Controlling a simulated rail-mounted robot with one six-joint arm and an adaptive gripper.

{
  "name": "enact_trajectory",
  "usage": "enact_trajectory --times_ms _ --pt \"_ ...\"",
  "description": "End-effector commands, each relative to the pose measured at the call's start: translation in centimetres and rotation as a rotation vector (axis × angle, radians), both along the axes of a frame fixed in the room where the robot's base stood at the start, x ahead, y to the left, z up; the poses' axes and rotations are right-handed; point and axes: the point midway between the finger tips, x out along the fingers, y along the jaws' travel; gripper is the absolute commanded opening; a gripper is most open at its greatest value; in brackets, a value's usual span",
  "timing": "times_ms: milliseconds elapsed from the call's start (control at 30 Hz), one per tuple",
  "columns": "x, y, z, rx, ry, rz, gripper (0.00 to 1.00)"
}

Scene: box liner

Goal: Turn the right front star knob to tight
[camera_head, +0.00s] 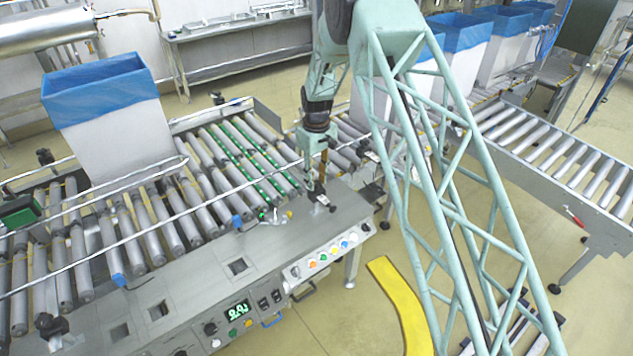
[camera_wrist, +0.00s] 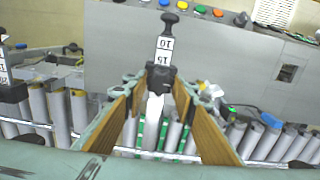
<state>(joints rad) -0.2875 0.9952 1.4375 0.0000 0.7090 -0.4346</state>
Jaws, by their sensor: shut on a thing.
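In the wrist view, a black knob-like piece (camera_wrist: 161,76) sits between my fingertips, at the base of a white scale marked 10 and 15 (camera_wrist: 163,48). I take it for the right front star knob; its star shape and its angle are hidden by the fingers. My gripper (camera_wrist: 158,88) has its two wood-toned fingers around this piece and is shut on it. In the head view, my gripper (camera_head: 318,184) points down at the front right corner of the roller conveyor, above a small black fitting (camera_head: 323,200).
A second scale with a black block (camera_wrist: 10,90) stands left in the wrist view. The grey control panel (camera_head: 265,285) with coloured buttons and a green display runs along the conveyor front. A box with blue liner (camera_head: 110,115) stands on the rollers at left.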

Motion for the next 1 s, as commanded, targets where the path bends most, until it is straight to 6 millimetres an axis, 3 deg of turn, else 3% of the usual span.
enact_trajectory --times_ms 1000 --pt "0.01 0.01 -0.03 0.0 0.0 -0.807 0.15"
